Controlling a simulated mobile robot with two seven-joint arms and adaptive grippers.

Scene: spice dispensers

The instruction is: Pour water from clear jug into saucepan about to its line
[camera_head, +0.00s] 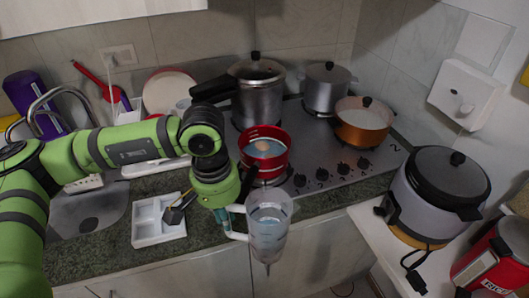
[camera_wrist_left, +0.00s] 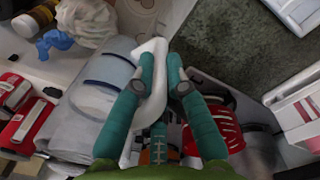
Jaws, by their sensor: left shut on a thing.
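The clear jug (camera_head: 268,236) hangs in front of the counter's edge in the head view, roughly upright. My left gripper (camera_head: 231,222) is shut on its white handle, which also shows between the teal fingers in the wrist view (camera_wrist_left: 154,88). The jug's water level is hard to make out. The red saucepan (camera_head: 280,161) stands on the near left of the hob, behind the jug and apart from it. Its inside looks pale blue, with a small orange-brown thing in it. Its line cannot be made out. My right gripper is not in view.
A pressure cooker (camera_head: 262,101), a grey pot (camera_head: 325,92) and a copper pan (camera_head: 362,127) stand on the hob. A white divided tray (camera_head: 151,223) lies left of the jug. A rice cooker (camera_head: 423,205) stands right, beside a red rice container (camera_head: 490,263).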

